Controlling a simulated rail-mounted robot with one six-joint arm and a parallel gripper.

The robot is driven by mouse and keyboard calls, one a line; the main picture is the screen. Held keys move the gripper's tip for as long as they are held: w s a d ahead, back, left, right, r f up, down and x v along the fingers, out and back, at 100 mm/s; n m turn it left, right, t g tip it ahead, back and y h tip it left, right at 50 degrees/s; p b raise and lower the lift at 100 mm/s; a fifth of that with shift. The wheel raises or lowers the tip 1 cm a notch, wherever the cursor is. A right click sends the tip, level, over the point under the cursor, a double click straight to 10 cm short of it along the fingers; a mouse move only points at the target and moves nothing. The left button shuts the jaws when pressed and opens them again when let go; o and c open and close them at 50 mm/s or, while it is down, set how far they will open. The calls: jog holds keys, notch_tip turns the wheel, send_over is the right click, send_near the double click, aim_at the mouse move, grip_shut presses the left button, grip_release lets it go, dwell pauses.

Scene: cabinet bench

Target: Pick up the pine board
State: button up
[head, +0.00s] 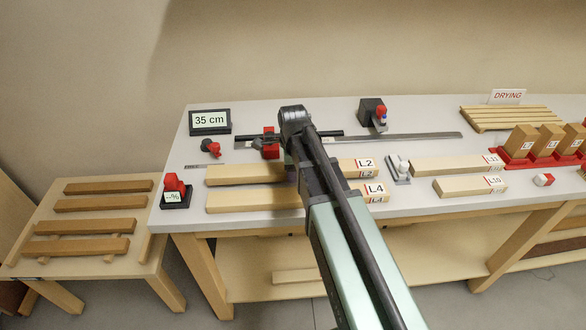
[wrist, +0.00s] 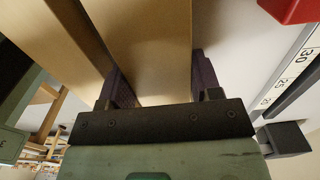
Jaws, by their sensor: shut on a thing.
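Two pale pine-coloured boards lie side by side at the front left of the bench in the head view: the one labelled L2 (head: 240,174) behind, and the one labelled L4 (head: 245,200) in front. My arm crosses both and hides their middles. In the wrist view my gripper (wrist: 160,85) is shut on a pale board (wrist: 145,40), one dark finger on each side. It appears to be the L2 board, since it lies nearer the steel rule. Another board (wrist: 45,35) shows to its left. I cannot tell whether the held board is clear of the bench.
The steel rule (head: 420,136) and a red block (head: 270,142) lie behind the boards. Boards L11 (head: 450,164) and L10 (head: 465,186), a red rack (head: 515,162) and drying slats (head: 510,117) are at right.

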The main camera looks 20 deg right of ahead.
notch_tip(320, 180, up, 19)
jog(key=s+p, duration=0.1)
jog(key=p, duration=1.7)
notch_tip(320, 180, down, 21)
jog(key=b, duration=2.1)
jog(key=shift+s, duration=0.1)
jog(key=shift+r, duration=0.3)
jog(key=shift+f, duration=0.25)
jog(key=o, duration=0.9)
